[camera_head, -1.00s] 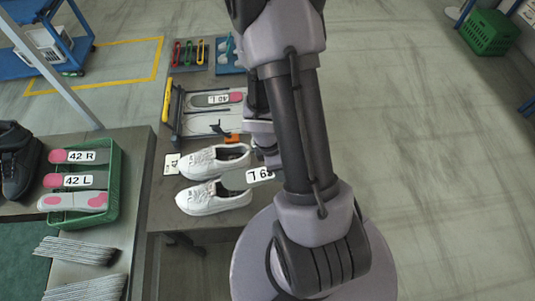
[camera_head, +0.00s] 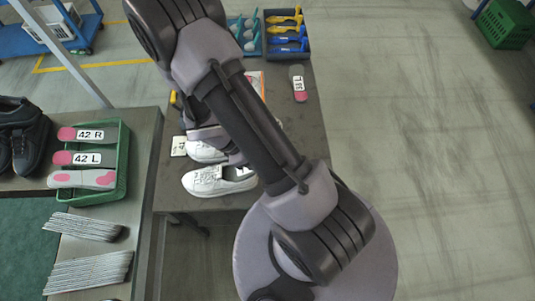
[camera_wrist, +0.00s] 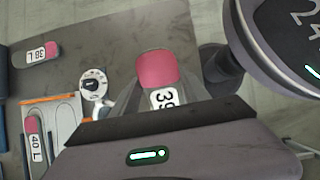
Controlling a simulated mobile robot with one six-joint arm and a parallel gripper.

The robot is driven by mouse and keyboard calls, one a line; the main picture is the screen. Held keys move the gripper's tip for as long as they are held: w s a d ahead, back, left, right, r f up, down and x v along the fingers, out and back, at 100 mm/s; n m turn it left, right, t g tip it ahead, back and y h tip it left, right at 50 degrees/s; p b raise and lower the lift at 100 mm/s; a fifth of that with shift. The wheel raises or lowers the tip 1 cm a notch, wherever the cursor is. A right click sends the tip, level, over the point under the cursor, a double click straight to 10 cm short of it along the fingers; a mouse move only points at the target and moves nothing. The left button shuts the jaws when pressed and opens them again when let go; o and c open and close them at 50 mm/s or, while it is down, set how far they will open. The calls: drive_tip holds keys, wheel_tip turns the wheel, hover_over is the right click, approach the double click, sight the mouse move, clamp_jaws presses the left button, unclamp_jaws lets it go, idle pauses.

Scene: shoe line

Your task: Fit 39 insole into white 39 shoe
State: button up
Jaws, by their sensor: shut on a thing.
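The insole marked 39 (camera_wrist: 155,72), grey with a pink end, is between the jaws of my gripper (camera_wrist: 165,108) in the wrist view; its pink end sticks out over the dark tabletop. Two white shoes lie on the table in the head view: a nearer one (camera_head: 208,183) and a farther one (camera_head: 202,153), both partly covered by my arm. The size labels of the shoes cannot be read. No shoe is recognisable in the wrist view.
A 38 L insole (camera_head: 299,84) lies on the table; a 40 L insole (camera_wrist: 36,142) lies farther left in the wrist view. A round dial (camera_wrist: 93,83) sits nearby. A green crate (camera_head: 123,165) holds 42 insoles. A tool tray (camera_head: 287,45) stands at the back.

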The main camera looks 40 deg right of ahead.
sight(238, 171)
drive_tip(key=shift+w+a+f+b, duration=0.2)
drive_tip(key=shift+w+a+f, duration=0.15)
drive_tip(key=shift+a+f, duration=0.2)
drive_tip(key=shift+w+a+f+b, duration=0.15)
drive_tip(key=shift+w+a+f, duration=0.25)
drive_tip(key=shift+a, duration=0.25)
drive_tip(key=shift+t+y, duration=0.3)
drive_tip(key=shift+y, duration=0.2)
drive_tip(key=w+a, duration=0.1)
drive_tip(key=a+f, duration=0.1)
drive_tip(key=a, duration=0.1)
drive_tip(key=w+a+f, duration=0.1)
drive_tip(key=shift+w+a, duration=0.3)
drive_tip(key=shift+w+a+f+b, duration=0.1)
drive_tip(key=shift+a+f+b, duration=0.05)
drive_tip(key=shift+f+b, duration=0.55)
drive_tip(key=shift+f+t+y, duration=0.15)
drive_tip(key=shift+t+y, duration=0.15)
drive_tip(key=shift+y, duration=0.2)
clamp_jaws()
drive_tip(key=o, duration=1.4)
unclamp_jaws()
drive_tip(key=shift+r+p, duration=0.85)
drive_tip(key=shift+r, duration=0.7)
